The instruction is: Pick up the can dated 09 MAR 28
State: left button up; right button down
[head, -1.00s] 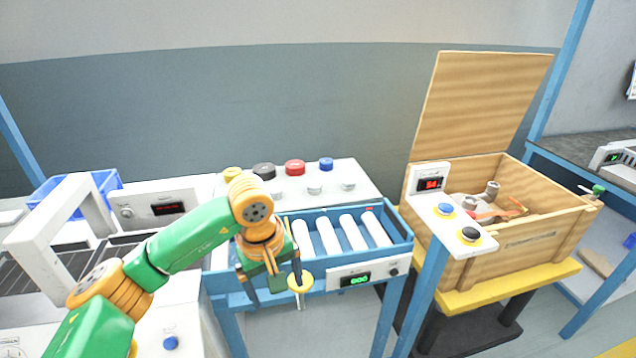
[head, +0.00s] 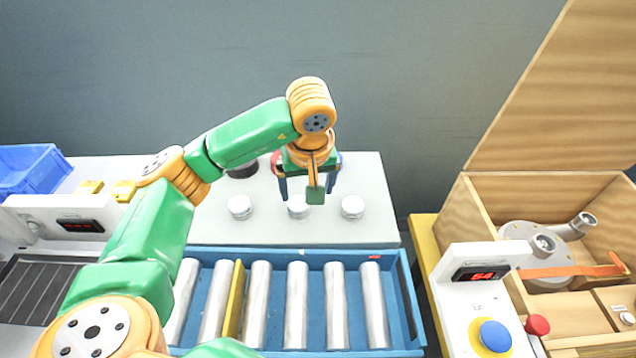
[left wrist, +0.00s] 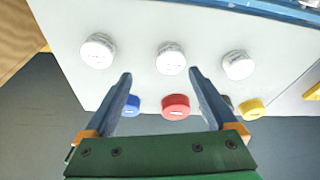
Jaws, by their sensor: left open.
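Three silver-white cans stand in a row on the pale bench top: a left can (head: 239,207), a middle can (head: 299,207) and a right can (head: 352,207). Their lids carry small print, too small to read, so I cannot tell which one is dated 09 MAR 28. My left gripper (head: 308,192) is open and empty above the bench, by the middle can. In the left wrist view, the middle can (left wrist: 171,58) shows just beyond and between the open fingertips (left wrist: 160,73). The other cans (left wrist: 97,50) (left wrist: 238,65) lie to either side. My right gripper is out of view.
Red (left wrist: 175,106), blue (left wrist: 131,105), yellow (left wrist: 251,108) and dark round pieces stand behind the cans. A blue roller tray (head: 405,300) lies in front. A wooden crate (head: 465,215) and a button panel (head: 470,315) stand at the right.

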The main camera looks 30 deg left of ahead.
aim_at(298, 203)
pick_arm(q)
jog(key=a+f, duration=0.1)
jog(key=s+a+f+p, duration=0.1)
jog(key=f, duration=0.1)
jog(key=x, duration=0.2)
jog(key=shift+w+a+f, duration=0.1)
jog(key=shift+w+f, duration=0.05)
jog(key=shift+f, duration=0.15)
jog(key=shift+w+f, duration=0.2)
jog(key=shift+s+r, duration=0.1)
jog(key=shift+r, duration=0.05)
jog(key=c, duration=0.6)
grip_shut()
